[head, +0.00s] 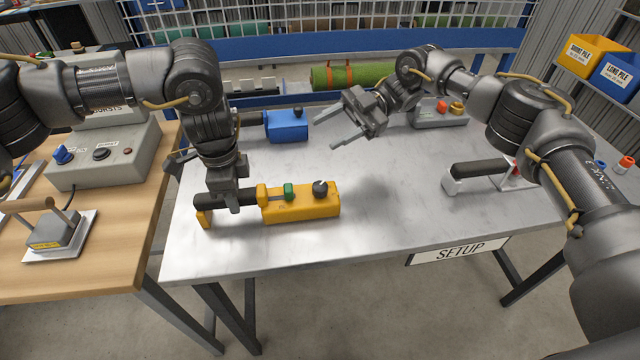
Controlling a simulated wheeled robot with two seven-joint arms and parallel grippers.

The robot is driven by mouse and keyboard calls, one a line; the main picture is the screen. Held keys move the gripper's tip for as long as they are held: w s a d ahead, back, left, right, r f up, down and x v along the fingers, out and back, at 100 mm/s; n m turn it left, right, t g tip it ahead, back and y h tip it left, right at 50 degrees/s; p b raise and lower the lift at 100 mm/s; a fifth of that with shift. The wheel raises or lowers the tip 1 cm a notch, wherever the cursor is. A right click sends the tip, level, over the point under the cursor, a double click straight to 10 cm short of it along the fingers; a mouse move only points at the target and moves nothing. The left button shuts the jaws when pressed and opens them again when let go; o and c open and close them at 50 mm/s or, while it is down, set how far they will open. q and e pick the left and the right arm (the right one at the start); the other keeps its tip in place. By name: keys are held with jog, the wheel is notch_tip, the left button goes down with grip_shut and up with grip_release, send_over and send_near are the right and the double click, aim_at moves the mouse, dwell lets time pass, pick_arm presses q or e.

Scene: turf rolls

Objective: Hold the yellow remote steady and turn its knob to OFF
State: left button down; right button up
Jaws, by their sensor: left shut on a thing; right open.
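The yellow remote (302,207) lies on the metal table toward its front left. It has a green button (289,191) and a dark knob (320,187) on top. The knob's marking is too small to read.
A blue remote (287,125) lies behind the yellow one. A grey box with coloured knobs (440,115) stands at the back right. A black-handled tool (480,169) lies at the right. A green turf roll (352,75) is behind the table. The front middle of the metal table (385,225) is clear.

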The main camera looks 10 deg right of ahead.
aim_at(322, 184)
pick_arm(q)
jog(key=shift+s+f, duration=0.1)
pick_arm(e)
jog(key=s+d+f+m+h, duration=0.2)
jog(key=s+d+f+h, duration=0.15)
jog(key=d, duration=0.25)
jog(key=shift+w+a+r+x, duration=0.1)
jog(key=shift+x, duration=1.9)
jog(key=shift+w+a+r+x, duration=0.1)
jog(key=shift+w+x, duration=0.05)
jog(key=shift+x, duration=1.85)
jog(key=shift+w+a+r+x, duration=0.1)
jog(key=shift+x, duration=1.9)
jog(key=shift+g+y, duration=0.25)
jog(key=shift+g, duration=0.05)
jog(key=c, duration=1)
jog(key=shift+f+m, duration=0.1)
jog(key=shift+m, duration=0.2)
